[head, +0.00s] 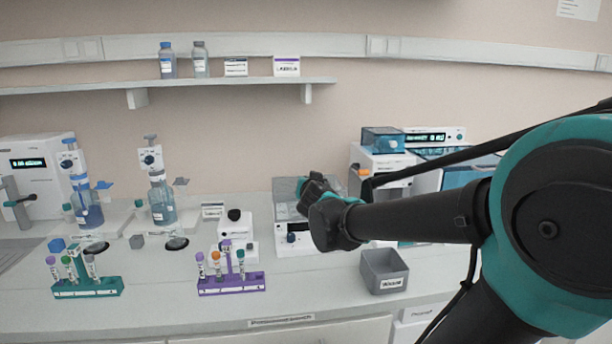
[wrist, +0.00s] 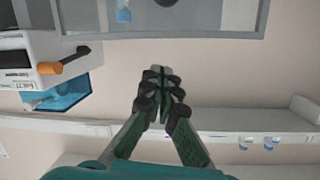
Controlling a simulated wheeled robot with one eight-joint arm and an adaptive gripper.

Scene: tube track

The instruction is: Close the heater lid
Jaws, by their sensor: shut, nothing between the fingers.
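The heater (head: 293,238) is a white box with a small dark display, in the middle of the bench in the head view. Its lid (head: 284,188) is a translucent grey panel, raised open at the back, partly hidden by my arm. In the wrist view, a grey-rimmed clear panel that looks like the lid (wrist: 205,36) fills the top. My gripper (head: 316,184) is in front of the lid's right part in the head view. In the wrist view my gripper (wrist: 161,72) is shut and empty, its tips just below the panel's rim. I cannot tell if they touch.
A grey bin (head: 384,272) stands front right of the heater. A purple tube rack (head: 231,285) and a green rack (head: 87,288) stand front left. A white machine with a blue cover (head: 381,140) stands to the right. A wall shelf (head: 200,84) hangs above.

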